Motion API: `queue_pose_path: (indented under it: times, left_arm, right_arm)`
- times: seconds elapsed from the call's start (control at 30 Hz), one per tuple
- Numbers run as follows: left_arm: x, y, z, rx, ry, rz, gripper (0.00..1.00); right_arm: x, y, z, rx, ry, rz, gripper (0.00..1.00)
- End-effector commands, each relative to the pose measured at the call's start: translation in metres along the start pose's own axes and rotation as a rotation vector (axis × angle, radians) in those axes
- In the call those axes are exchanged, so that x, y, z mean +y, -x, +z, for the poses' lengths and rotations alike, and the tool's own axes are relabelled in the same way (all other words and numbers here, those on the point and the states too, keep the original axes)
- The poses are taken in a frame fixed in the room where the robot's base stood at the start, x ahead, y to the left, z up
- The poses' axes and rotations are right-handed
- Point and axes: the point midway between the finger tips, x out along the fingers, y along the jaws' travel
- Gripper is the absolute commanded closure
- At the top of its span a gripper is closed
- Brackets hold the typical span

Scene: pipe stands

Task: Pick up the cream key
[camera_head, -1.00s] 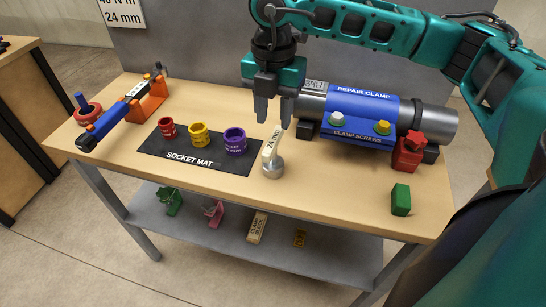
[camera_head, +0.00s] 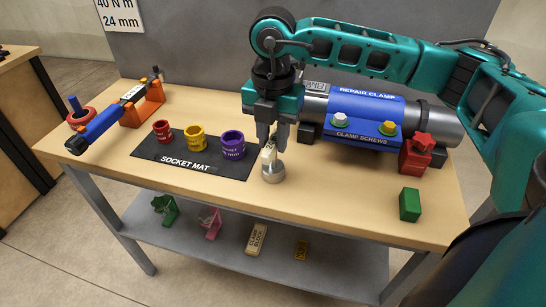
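The cream key (camera_head: 268,156) stands upright on a round grey metal base (camera_head: 272,174) near the front middle of the bench. My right gripper (camera_head: 273,146) points down at the key's upper part, which it partly hides. Its two fingers are apart, one on each side of the key's top. I cannot tell whether either finger touches the key. My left gripper is not in view.
The socket mat (camera_head: 175,167) with red, yellow and purple sockets lies just left of the key. The blue repair clamp (camera_head: 362,108) on a grey pipe is behind right. A red block (camera_head: 415,155) and green block (camera_head: 410,205) stand right. A torque wrench (camera_head: 105,120) lies left.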

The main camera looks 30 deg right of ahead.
Motion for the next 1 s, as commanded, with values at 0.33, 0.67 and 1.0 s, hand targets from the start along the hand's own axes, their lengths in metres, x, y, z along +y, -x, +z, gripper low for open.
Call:
queue_pose_path:
  times: [0.33, 0.67, 1.0]
  left_arm:
    - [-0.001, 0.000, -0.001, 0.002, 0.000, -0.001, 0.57]
    - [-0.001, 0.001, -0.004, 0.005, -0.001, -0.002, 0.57]
    - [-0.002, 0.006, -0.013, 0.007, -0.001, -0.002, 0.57]
  right_arm:
    - [0.000, 0.000, 0.000, 0.000, 0.000, 0.000, 1.00]
    - [0.000, 0.003, 0.000, 0.000, 0.000, 0.001, 1.00]
    - [0.000, 0.016, 0.000, 0.000, 0.000, 0.001, 1.00]
